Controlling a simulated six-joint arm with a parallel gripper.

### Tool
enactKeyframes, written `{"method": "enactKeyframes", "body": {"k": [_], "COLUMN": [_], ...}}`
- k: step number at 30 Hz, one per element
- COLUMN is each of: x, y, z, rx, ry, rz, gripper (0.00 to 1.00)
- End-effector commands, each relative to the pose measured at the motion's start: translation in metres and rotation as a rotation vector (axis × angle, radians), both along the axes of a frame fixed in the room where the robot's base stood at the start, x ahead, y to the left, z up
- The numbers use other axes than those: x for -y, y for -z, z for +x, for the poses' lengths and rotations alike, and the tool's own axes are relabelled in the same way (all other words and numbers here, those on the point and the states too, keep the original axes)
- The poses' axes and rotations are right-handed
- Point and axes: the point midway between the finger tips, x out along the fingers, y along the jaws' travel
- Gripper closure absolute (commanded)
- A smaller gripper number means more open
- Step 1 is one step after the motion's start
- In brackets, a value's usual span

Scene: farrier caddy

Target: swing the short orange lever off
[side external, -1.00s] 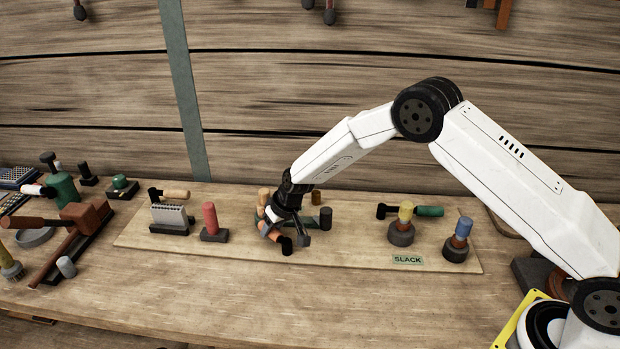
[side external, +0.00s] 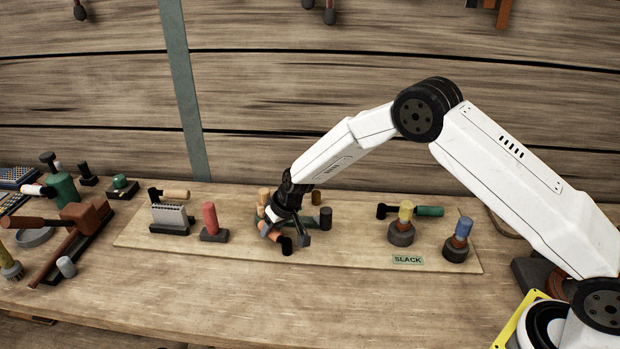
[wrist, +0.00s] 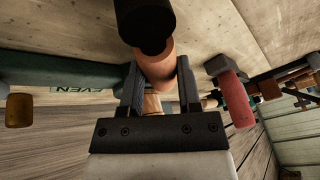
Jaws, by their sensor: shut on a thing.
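The short orange lever (wrist: 157,68) lies between the two fingers of my gripper (wrist: 159,88) in the wrist view, and its black end (wrist: 145,25) sticks out past the fingertips. My gripper (side external: 284,236) is shut on it, low over the board in the side view. There the lever's dark end (side external: 287,246) shows beside the fingers, and most of its orange part is hidden by my gripper. The lever's pivot is hidden too.
A red upright handle (side external: 209,217) on a dark base and a grey toothed block (side external: 170,216) stand to the left. Yellow (side external: 405,213) and blue (side external: 463,228) topped posts stand right, near a SLACK label (side external: 408,260). Tan and dark pegs crowd behind my gripper.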

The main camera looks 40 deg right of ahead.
Motion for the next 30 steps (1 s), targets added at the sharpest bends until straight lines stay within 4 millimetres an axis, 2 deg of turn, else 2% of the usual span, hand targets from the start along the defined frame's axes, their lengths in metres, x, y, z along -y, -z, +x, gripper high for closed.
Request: {"method": "enactKeyframes", "body": {"k": [14, 30], "x": [-0.004, -0.025], "y": [-0.001, -0.001], "z": [0.001, -0.006], "rx": [0.002, 0.002], "ry": [-0.099, -0.47], "rz": [0.001, 0.001], "gripper": [1.0, 1.0]}}
